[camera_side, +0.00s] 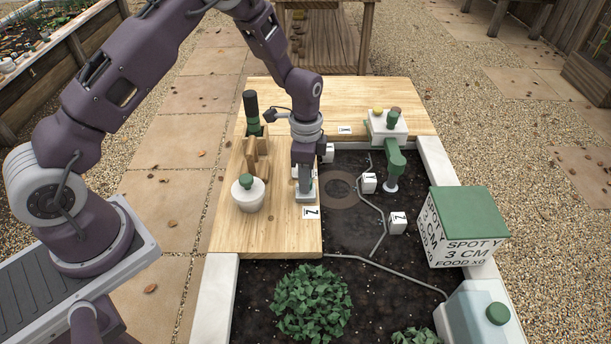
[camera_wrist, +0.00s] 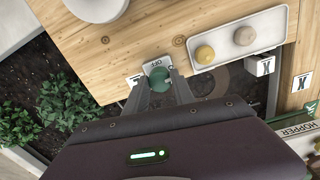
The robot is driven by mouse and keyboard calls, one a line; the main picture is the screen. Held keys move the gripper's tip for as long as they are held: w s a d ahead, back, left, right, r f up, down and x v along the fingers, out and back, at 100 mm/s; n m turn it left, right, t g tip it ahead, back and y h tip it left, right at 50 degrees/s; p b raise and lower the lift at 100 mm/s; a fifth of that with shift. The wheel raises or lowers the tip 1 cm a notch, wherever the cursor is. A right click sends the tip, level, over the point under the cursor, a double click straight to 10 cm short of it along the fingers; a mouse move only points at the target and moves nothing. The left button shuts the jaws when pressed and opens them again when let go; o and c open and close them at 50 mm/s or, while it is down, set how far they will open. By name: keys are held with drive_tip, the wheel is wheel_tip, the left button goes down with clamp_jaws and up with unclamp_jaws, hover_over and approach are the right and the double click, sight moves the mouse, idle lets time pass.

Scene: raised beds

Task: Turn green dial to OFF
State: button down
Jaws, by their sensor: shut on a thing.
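The green dial (camera_wrist: 158,77) shows in the wrist view as a small round knob on a white plate marked OFF (camera_wrist: 154,64), near the edge of the wooden deck. My gripper (camera_wrist: 161,84) has one finger on each side of the dial and is shut on it. I cannot tell which way the dial points. In the side view my gripper (camera_side: 305,196) points down at the deck's edge over a small white base, and hides the dial there.
A white pot with a green knob (camera_side: 248,192) stands left of my gripper. A wooden rack (camera_side: 256,150) stands behind it. White marker cubes (camera_side: 397,222) and a grey pipe lie on the soil. A green-lidded box (camera_side: 466,225) stands at right, leafy plants (camera_side: 312,303) in front.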

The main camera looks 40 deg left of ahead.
drive_tip(key=n, duration=0.4)
drive_tip(key=shift+n, duration=0.4)
drive_tip(key=n, duration=0.4)
drive_tip(key=shift+n, duration=0.3)
drive_tip(key=n, duration=0.4)
drive_tip(key=shift+t, duration=0.3)
drive_tip(key=shift+s+n, duration=0.1)
drive_tip(key=shift+n, duration=2)
drive_tip(key=c, duration=1.1)
unclamp_jaws()
drive_tip(key=shift+o, duration=0.2)
